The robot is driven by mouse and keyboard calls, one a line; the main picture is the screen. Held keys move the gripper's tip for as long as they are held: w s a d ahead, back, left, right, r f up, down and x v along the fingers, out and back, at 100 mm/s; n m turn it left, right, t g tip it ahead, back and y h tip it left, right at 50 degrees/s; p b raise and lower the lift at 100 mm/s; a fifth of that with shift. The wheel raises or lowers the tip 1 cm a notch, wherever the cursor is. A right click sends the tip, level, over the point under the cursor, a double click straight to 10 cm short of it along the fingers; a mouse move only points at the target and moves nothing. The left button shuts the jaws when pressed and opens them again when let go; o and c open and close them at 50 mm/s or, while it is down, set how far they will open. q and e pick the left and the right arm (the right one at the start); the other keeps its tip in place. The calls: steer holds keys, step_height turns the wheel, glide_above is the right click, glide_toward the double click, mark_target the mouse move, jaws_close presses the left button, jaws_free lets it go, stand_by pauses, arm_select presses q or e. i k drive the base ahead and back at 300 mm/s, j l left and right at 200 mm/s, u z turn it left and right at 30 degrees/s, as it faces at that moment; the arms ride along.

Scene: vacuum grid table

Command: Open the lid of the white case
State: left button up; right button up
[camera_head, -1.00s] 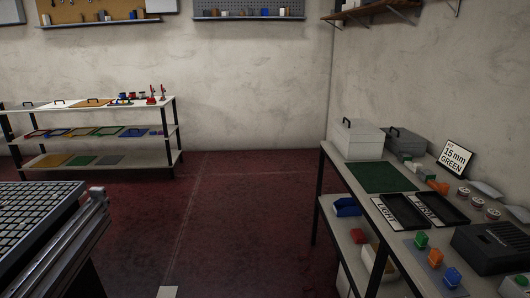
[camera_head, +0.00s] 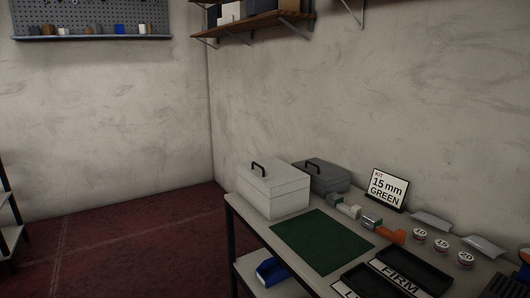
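The white case (camera_head: 273,190) stands at the far left corner of the table (camera_head: 245,216), near the room's back corner. It is a box with a dark handle (camera_head: 258,168) on top, and its lid is closed. A thin seam shows below its top. Neither of my grippers is in view.
A dark grey case (camera_head: 325,175) with a handle stands right behind the white case. A green mat (camera_head: 318,240) lies in front. Black trays (camera_head: 412,271), small blocks, round tins (camera_head: 442,244) and a "15 mm GREEN" sign (camera_head: 387,189) are to the right. Open red floor (camera_head: 120,240) lies left.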

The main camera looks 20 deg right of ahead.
mark_target(273, 177)
steer(key=i+j+z, duration=0.15)
steer(key=i+z, duration=0.3)
steer(key=i+j+z, duration=0.25)
steer(key=z, duration=0.2)
steer(key=i+j+z, duration=0.3)
steer(key=z, duration=0.15)
steer(key=i+j+z, duration=0.2)
steer(key=j+z, duration=0.2)
steer(key=j, duration=0.15)
